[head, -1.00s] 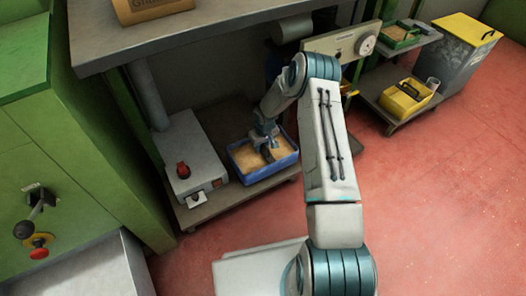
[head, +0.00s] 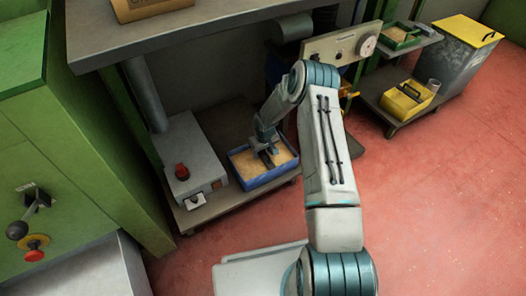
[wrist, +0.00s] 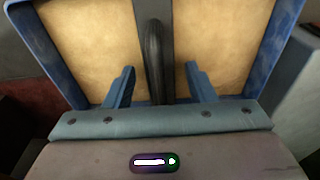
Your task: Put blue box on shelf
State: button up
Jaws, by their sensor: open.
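The blue box (head: 287,168) is an open box with tan contents and a dark handle across its middle. It stands on the low shelf board under the bench in the head view. My gripper (head: 268,158) is over the box. In the wrist view the blue box (wrist: 268,62) fills most of the picture. The black handle (wrist: 155,55) lies between the two spread fingers of my gripper (wrist: 158,85). The fingers stand apart on either side of the handle and do not appear to touch it.
A grey unit with a red knob (head: 183,172) stands just left of the box. The bench top (head: 215,25) overhangs from above. A low cart with a yellow box (head: 405,100) stands to the right. A green cabinet (head: 75,165) is at left. Red floor (head: 430,200) is clear at right.

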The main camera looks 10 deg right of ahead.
jog(key=s+d+r+m+h+p, duration=0.1)
jog(key=s+r+p, duration=0.35)
jog(key=r, duration=1.25)
jog(key=s+r+p, duration=0.1)
jog(key=s+r, duration=0.7)
jog(key=r, duration=1)
jog(key=s+r+m, duration=0.1)
jog(key=s+r, duration=0.4)
jog(key=s, duration=0.6)
jog(key=s+a+r+m, duration=0.1)
jog(key=s+r, duration=0.3)
jog(key=s, duration=0.7)
jog(key=shift+a+r+y, duration=0.2)
jog(key=shift+r+y, duration=0.1)
jog(key=shift+r, duration=0.1)
jog(key=shift+w, duration=0.1)
